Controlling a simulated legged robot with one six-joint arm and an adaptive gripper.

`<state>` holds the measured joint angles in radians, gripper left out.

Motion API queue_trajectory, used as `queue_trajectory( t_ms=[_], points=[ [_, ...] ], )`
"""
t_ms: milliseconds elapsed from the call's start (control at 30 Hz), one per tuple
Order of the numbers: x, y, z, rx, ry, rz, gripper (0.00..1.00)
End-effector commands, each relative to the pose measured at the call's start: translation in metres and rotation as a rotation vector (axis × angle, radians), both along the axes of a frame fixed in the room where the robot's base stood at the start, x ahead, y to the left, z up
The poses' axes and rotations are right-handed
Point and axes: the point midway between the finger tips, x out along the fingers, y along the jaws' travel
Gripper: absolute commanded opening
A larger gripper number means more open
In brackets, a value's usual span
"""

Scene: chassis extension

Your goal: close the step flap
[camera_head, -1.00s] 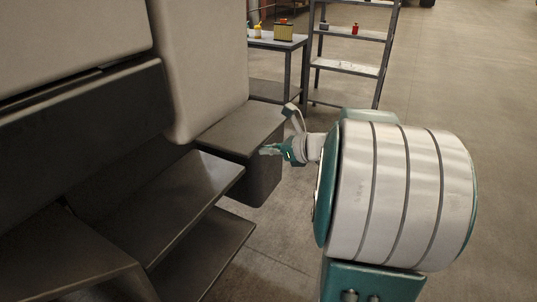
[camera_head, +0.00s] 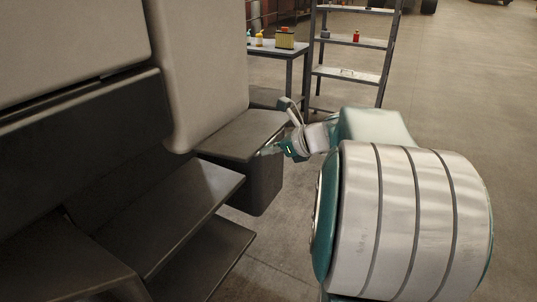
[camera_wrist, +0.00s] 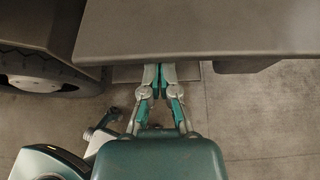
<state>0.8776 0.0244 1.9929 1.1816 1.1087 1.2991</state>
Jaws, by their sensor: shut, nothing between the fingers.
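The step flap (camera_head: 240,134) is a flat dark grey panel above a dark box-shaped step housing (camera_head: 258,186), beside the pale body panel. Its right edge looks slightly apart from the housing. My gripper (camera_head: 268,150) is at that outer edge, with its fingers pointing left toward it. In the wrist view the flap (camera_wrist: 200,32) spans the top, and my gripper (camera_wrist: 158,70) has its closed fingers together at the flap's edge. The tips reach the edge and look partly hidden beneath it; contact cannot be told for sure.
Other dark steps (camera_head: 170,215) descend at the left, below the pale body panel (camera_head: 200,70). A wheel (camera_wrist: 42,74) shows at the left of the wrist view. A table (camera_head: 285,50) and a shelf rack (camera_head: 352,45) stand behind. The floor to the right is open.

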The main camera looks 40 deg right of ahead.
Motion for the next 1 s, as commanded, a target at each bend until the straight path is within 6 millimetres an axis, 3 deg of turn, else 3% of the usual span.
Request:
queue_trajectory(
  t_ms=[400, 767, 1000],
  points=[
    [0.016, 0.006, 0.059, -0.135, 0.297, 0.005, 0.0],
    [0.043, 0.017, 0.1, -0.246, 0.575, 0.004, 0.0],
    [0.062, 0.025, 0.121, -0.245, 0.583, 0.002, 0.0]
  ],
)
